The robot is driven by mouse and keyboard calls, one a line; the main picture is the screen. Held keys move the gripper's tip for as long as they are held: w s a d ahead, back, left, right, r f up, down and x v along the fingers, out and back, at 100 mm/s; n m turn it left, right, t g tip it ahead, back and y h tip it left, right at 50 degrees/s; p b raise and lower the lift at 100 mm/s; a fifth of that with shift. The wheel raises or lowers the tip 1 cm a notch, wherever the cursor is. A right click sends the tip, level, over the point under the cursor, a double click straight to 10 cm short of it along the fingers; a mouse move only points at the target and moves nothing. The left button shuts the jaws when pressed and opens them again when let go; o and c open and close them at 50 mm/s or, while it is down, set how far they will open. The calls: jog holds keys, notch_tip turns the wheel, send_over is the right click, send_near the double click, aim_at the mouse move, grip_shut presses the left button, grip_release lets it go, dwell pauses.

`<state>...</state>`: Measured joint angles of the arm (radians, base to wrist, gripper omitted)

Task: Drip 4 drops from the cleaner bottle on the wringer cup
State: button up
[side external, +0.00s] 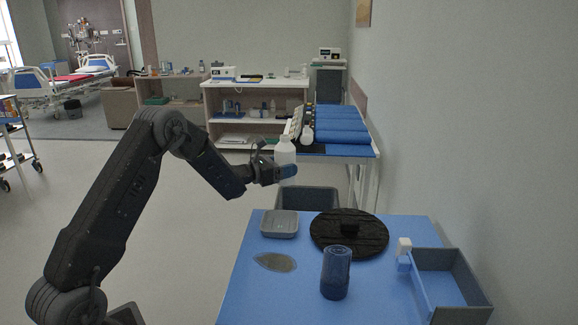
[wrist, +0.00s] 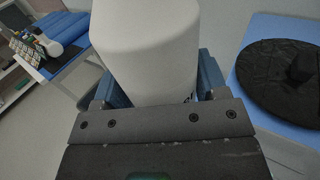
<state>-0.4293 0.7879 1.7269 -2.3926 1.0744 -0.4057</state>
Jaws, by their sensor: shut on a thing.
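My gripper (side external: 280,174) is shut on a white bottle (side external: 285,150), which I take to be the cleaner bottle. It looks roughly upright in the side view, held in the air beyond the far edge of the blue table (side external: 240,295). In the wrist view the white bottle (wrist: 150,45) fills the space between the blue fingers, and its far end is cut off by the frame. A dark blue cylindrical cup (side external: 336,272), likely the wringer cup, stands on the near part of the table, below and right of my gripper. No drops are visible.
A round black disc with a raised middle (side external: 330,240) lies behind the cup. A grey dish (side external: 280,224) and a flat grey patch (side external: 275,262) lie left. A grey-blue open tray (side external: 460,262) and a small white-topped item (side external: 404,247) are right. A grey bin (side external: 306,199) stands behind the table.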

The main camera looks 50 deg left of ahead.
dwell(0.3)
jog(key=s+d+m+g+h, duration=0.2)
jog(key=s+d+m+h, duration=0.1)
jog(key=d, duration=0.2)
jog(key=s+d+m+g+h, duration=0.2)
jog(key=s+d+h, duration=0.1)
jog(key=d, duration=0.3)
jog(key=s+d+f+m+g+h, duration=0.1)
jog(key=s+d+m+g+h, duration=0.2)
jog(key=d+h, duration=0.2)
jog(key=shift+s+d+m, duration=0.3)
jog(key=s+d+m+g+h, duration=0.1)
jog(key=s+d+m+g, duration=0.4)
jog(key=s+g, duration=0.3)
jog(key=s+d+m+g+h, duration=0.2)
jog(key=s+d+m+g, duration=0.3)
jog(key=s, duration=0.6)
jog(key=shift+n+g, duration=0.4)
jog(key=shift+g, duration=0.1)
jog(key=shift+w+f, duration=0.2)
jog(key=shift+f, duration=2.4)
jog(key=shift+f, duration=0.6)
jog(key=o, duration=1.1)
